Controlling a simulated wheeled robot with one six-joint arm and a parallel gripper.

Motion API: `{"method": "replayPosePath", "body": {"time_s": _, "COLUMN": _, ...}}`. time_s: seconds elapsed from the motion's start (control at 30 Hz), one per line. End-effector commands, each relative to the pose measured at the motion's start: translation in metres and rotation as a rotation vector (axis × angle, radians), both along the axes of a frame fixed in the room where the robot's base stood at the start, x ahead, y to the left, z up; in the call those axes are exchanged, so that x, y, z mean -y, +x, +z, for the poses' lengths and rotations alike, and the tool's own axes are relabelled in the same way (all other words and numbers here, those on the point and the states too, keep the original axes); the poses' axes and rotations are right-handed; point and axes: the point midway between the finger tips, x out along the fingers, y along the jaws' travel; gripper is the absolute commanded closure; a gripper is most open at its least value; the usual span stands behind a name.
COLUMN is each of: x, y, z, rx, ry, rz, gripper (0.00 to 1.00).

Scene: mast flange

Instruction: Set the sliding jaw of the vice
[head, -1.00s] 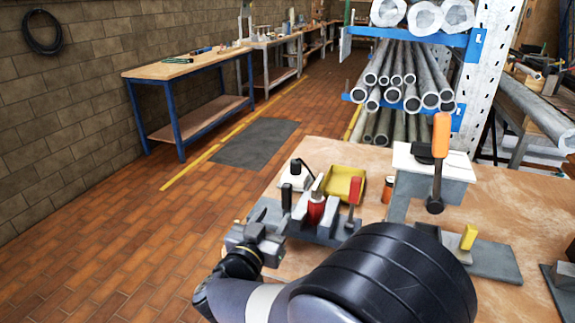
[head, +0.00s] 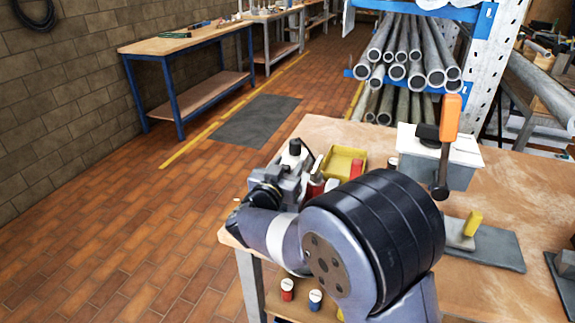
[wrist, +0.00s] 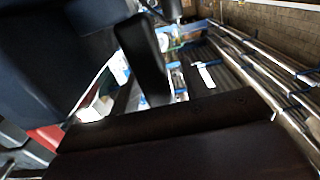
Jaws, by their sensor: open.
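My gripper (head: 287,180) is at the left part of the table, seen from behind, and its fingertips are hard to make out in the head view. In the wrist view a black finger (wrist: 147,62) shows, and nothing is seen held. A grey fixture with a black knob (head: 295,148) and red parts (head: 315,187) stands right by the gripper; my arm hides most of it. I cannot tell whether they touch. A grey plate (head: 498,249) at the right bears a grey block with a yellow piece (head: 472,223). Which fixture is the vice is unclear.
A yellow bin (head: 343,162) sits behind the fixture. A grey stand with a white top (head: 462,150) and upright orange handle (head: 450,118) rises right of my arm. The table's (head: 530,190) right part has bare room. A pipe rack (head: 410,60) stands behind.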

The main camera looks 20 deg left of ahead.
Motion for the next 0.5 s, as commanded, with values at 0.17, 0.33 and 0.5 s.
{"method": "replayPosePath", "body": {"time_s": 0.17, "x": 0.0001, "y": 0.0041, "z": -0.0001, "rx": 0.000, "ry": -0.001, "rz": 0.001, "gripper": 0.56}}
{"method": "replayPosePath", "body": {"time_s": 0.33, "x": 0.0000, "y": 0.0038, "z": -0.0001, "rx": 0.000, "ry": -0.001, "rz": 0.001, "gripper": 0.57}}
{"method": "replayPosePath", "body": {"time_s": 0.5, "x": 0.0001, "y": 0.0037, "z": -0.0001, "rx": 0.000, "ry": -0.001, "rz": 0.001, "gripper": 0.71}}
